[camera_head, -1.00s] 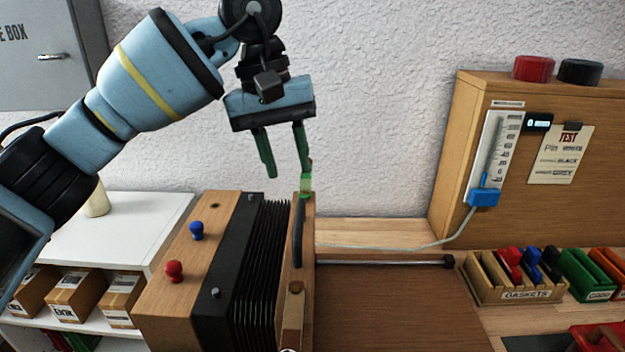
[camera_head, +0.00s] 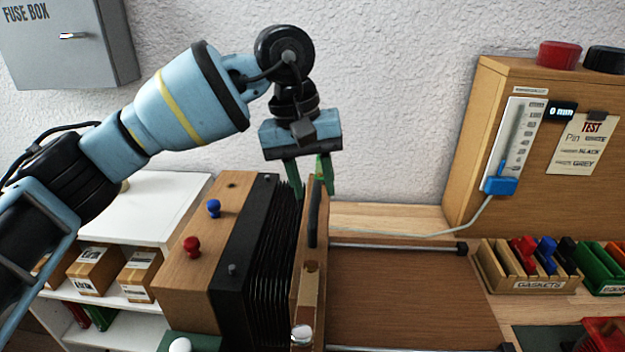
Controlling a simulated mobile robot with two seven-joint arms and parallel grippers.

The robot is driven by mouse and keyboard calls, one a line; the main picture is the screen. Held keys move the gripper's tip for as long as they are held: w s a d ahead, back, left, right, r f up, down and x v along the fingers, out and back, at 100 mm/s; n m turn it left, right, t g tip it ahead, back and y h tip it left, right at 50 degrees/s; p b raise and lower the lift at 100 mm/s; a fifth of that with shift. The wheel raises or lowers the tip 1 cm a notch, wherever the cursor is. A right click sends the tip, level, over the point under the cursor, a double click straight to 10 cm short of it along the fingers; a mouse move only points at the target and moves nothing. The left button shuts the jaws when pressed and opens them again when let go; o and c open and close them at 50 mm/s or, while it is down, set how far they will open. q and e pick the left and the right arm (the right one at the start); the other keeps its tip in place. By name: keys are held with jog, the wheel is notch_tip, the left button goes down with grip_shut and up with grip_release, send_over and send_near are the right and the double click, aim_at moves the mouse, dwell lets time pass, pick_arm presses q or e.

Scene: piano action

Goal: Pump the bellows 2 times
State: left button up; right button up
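The bellows (camera_head: 270,270) has black pleats between a wooden box with a black front (camera_head: 202,252) on the left and an upright wooden end board (camera_head: 311,262) on the right. The pleats are pressed close together. My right gripper is not in view.
Rails (camera_head: 400,247) run right from the board over a clear brown base (camera_head: 400,300). A gauge (camera_head: 513,145) with a blue slider and a display reading 0 stands on a wooden panel at right. A gasket rack (camera_head: 535,284) lies before it. A shelf (camera_head: 150,200) stands at left.

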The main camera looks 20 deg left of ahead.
pick_arm(q)
grip_shut()
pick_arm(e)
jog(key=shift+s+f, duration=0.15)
